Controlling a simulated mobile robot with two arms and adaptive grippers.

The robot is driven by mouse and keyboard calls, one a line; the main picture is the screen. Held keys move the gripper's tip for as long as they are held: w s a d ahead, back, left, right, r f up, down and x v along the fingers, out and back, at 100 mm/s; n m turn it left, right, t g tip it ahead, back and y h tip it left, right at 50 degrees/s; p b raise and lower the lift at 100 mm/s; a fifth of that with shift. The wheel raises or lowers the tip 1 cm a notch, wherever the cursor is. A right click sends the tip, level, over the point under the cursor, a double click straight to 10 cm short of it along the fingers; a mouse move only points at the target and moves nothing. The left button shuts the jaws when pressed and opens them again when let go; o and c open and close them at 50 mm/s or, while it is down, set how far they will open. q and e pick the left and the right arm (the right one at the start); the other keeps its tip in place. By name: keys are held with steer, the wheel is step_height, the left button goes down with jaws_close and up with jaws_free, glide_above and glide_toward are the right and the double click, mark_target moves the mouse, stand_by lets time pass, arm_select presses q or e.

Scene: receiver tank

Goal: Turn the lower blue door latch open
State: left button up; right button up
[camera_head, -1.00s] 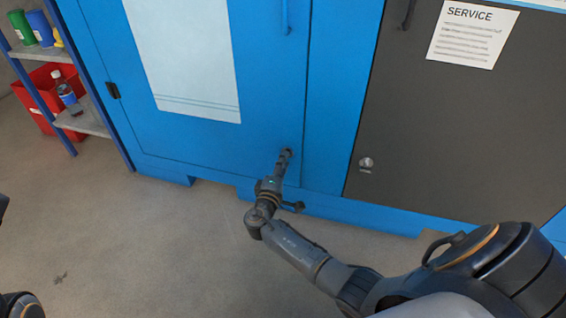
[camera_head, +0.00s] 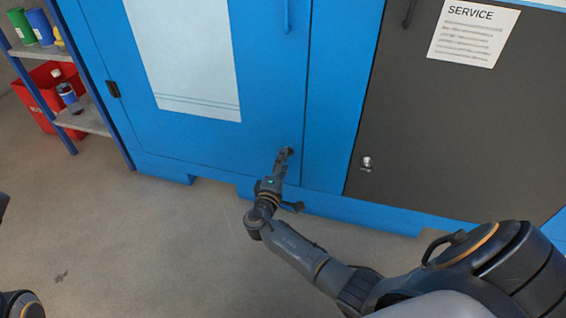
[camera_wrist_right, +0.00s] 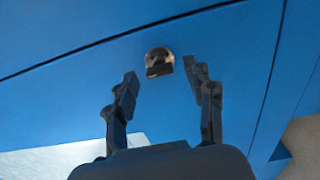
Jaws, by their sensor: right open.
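The lower latch is a small round metal piece (camera_wrist_right: 159,62) on the blue door (camera_head: 250,90), near the door's lower right corner. In the right wrist view it shows between and just beyond the fingertips of my right gripper (camera_wrist_right: 160,82). That gripper is open, with one finger on each side of the latch, and nothing is in its jaws. In the head view my right gripper (camera_head: 284,158) reaches up to the door and covers the latch. I cannot tell whether the fingers touch it. My left gripper does not show.
A dark grey panel (camera_head: 450,140) with a service notice (camera_head: 473,32) and a small metal lock (camera_head: 366,163) stands to the right. A shelf (camera_head: 80,120) and a red bin (camera_head: 40,110) are at the left. The floor (camera_head: 140,240) in front is clear.

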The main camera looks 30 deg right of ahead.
steer(key=v, duration=1.1)
steer(key=shift+s, duration=0.2)
steer(key=shift+a, duration=0.2)
